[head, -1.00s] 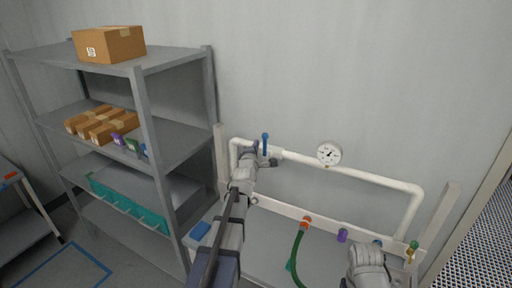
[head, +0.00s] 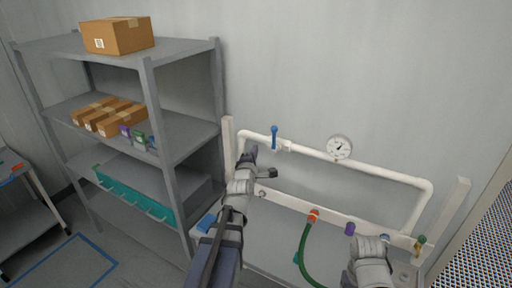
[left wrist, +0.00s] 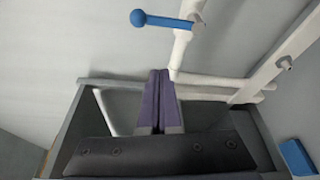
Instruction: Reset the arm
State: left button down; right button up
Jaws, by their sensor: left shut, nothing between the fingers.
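My left arm reaches up from the bottom of the head view. Its gripper (head: 249,154) is shut and empty, just left of and below the blue valve handle (head: 274,135) on the white pipe (head: 310,153), apart from the handle. In the left wrist view its dark purple fingers (left wrist: 159,100) are together, with the blue handle (left wrist: 160,19) beyond them.
A grey shelf (head: 192,131) with cardboard boxes (head: 117,36) and a teal bin (head: 135,196) stands left. The pipe carries a gauge (head: 339,147). A green hose (head: 304,245) hangs from an orange fitting (head: 313,216).

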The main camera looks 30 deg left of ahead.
pick_arm(q)
jog(key=shift+f, duration=0.15)
jog(key=s+d+f+m+g+h+b, duration=0.35)
jog(key=d+f+m, duration=0.35)
jog(key=d+f, duration=0.3)
jog(key=s+d+f+m+g+h+b, duration=0.2)
jog(key=d+f+m+g+b, duration=0.3)
jog(key=d+f, duration=0.55)
jog(key=s+d+f+m+g+b, duration=0.1)
jog(key=s+d+f+m+g, duration=0.1)
jog(key=s, duration=0.5)
jog(key=s+d+f+m+g+y+b, duration=0.1)
jog(key=s+d+f+m+g, duration=0.2)
jog(key=s+d+f+m, duration=0.2)
jog(key=s+d+f+m+g+y+b, duration=0.1)
jog(key=s+d+f+m+g, duration=0.2)
jog(key=s+m, duration=0.5)
jog(key=shift+s+d+f+m+b, duration=0.15)
jog(key=shift+s+f+m+b, duration=0.25)
jog(key=shift+f, duration=0.45)
